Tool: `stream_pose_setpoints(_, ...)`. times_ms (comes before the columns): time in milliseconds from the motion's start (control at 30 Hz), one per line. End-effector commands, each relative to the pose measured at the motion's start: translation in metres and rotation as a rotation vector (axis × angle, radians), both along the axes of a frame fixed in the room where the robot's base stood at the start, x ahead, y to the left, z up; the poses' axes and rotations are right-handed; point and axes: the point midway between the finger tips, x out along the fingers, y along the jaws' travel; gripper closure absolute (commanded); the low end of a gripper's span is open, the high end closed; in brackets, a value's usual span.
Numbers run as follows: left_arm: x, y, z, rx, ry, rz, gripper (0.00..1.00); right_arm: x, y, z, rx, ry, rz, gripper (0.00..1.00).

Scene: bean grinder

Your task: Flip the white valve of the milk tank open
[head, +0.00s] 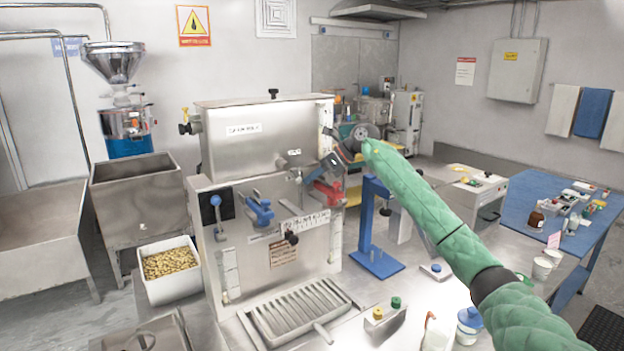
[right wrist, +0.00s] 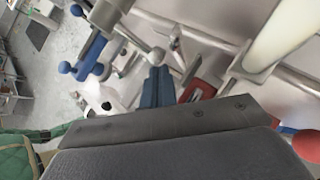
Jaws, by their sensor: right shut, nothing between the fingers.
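The steel tank (head: 255,135) sits on top of a steel machine. A blue valve handle (head: 260,212) and a red valve handle (head: 326,193) are on the machine's front. I cannot clearly pick out the white valve in the head view. In the right wrist view a thick pale cylinder (right wrist: 285,35) passes close at the upper right; I cannot tell if it is the valve. My right gripper (head: 330,162) is at the tank's right end, above the red handle. Its shut, empty fingers show in the right wrist view (right wrist: 158,75). My left gripper is out of view.
A blue stand (head: 378,262) is right of the machine. A white bin of beans (head: 170,262) is at its left. A red ball knob (right wrist: 308,145) is close at the wrist view's right edge. Small bottles and cups stand on the bench at the right.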

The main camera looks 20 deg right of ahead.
Motion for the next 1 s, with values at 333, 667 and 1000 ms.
stream_pose_setpoints(333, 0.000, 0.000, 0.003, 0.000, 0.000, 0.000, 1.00, 0.000, -0.001, 0.014, -0.001, 0.000, -0.001, 1.00)
stream_pose_setpoints(667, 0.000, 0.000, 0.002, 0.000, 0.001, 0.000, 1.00, 0.000, 0.000, 0.014, 0.000, 0.000, 0.000, 1.00)
stream_pose_setpoints(1000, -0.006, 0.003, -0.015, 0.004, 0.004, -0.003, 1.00, -0.002, -0.004, 0.012, -0.001, 0.000, -0.001, 1.00)
